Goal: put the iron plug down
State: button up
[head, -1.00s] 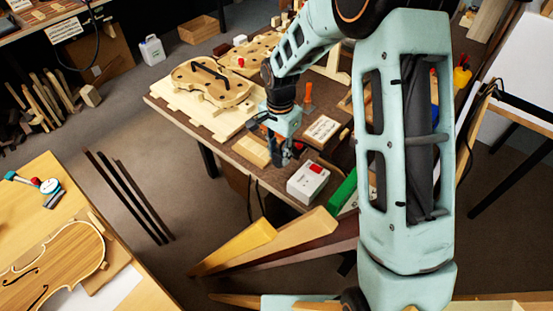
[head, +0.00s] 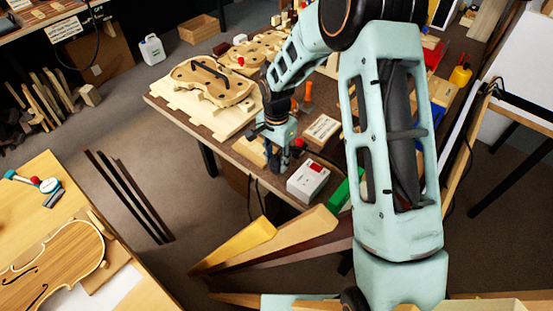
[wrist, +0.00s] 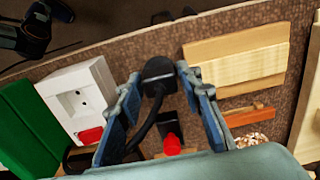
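The iron plug (wrist: 158,72) is black and sits between the fingertips of my gripper (wrist: 159,75) in the wrist view, with both tips close against its sides. Its black cable curves down toward the bottom of that view. In the head view my gripper (head: 283,158) points down over the front part of the bench, left of the white socket box; the plug is hard to make out there. I cannot tell whether the plug touches the bench top. The white socket box (wrist: 76,98) with its red switch lies left of the gripper in the wrist view, its socket face empty.
A green box (wrist: 25,130) stands beside the socket box. A pale wood block (wrist: 235,60) lies right of the gripper. A red-capped black object (wrist: 172,145) is below the plug in the wrist view. A violin body (head: 212,82) lies farther back on the bench (head: 180,115).

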aim_at(276, 159)
jog(key=shift+o, duration=0.9)
jog(key=shift+r, duration=0.2)
notch_tip(276, 159, up, 12)
